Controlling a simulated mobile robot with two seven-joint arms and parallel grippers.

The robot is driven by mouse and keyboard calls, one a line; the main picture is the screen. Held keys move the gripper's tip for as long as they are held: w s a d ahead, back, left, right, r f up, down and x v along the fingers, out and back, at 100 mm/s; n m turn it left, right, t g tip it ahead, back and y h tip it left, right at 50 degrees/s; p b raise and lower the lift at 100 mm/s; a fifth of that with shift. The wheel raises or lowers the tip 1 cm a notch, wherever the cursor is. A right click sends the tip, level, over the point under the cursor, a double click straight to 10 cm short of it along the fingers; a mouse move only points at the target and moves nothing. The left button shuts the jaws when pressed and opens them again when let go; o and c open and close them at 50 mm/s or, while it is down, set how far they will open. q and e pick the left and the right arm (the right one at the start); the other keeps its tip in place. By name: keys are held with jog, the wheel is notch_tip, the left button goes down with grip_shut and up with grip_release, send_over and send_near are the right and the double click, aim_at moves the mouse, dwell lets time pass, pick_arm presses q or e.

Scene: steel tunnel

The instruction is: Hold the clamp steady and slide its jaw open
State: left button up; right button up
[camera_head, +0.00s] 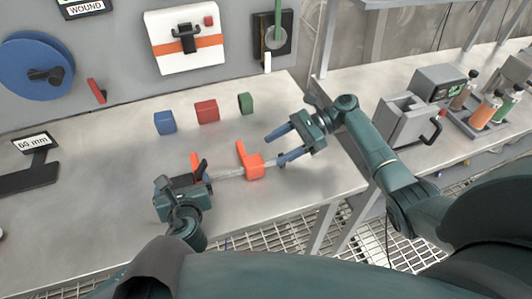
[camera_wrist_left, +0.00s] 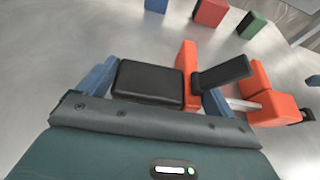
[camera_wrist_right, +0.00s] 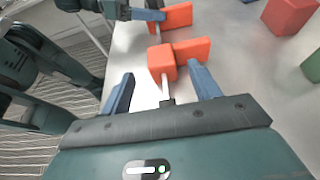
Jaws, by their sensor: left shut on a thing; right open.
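An orange bar clamp lies over the bench with its pale metal bar (camera_head: 228,173) running left to right. My left gripper (camera_head: 184,178) is shut on the clamp's left end. In the left wrist view, a black block (camera_wrist_left: 148,82) and the upright orange fixed jaw (camera_wrist_left: 187,66) show between its blue fingers. The orange sliding jaw (camera_head: 255,168) sits further right on the bar, apart from the fixed jaw. My right gripper (camera_head: 275,150) is open just right of it. In the right wrist view, the sliding jaw (camera_wrist_right: 162,64) is ahead of the fingers, and the dark bar tip (camera_wrist_right: 167,102) is between them.
A blue block (camera_head: 165,122), a red block (camera_head: 206,112) and a green block (camera_head: 246,103) stand on the bench behind the clamp. A 60 mm sign (camera_head: 35,143) stands at left. A second bench at right holds a grey machine (camera_head: 412,122) and bottles. Bare bench lies around the clamp.

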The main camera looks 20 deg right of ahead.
jog(key=v, duration=0.6)
jog(key=shift+d, duration=0.4)
jog(key=shift+r, duration=0.15)
pick_arm(q)
jog(key=o, duration=0.8)
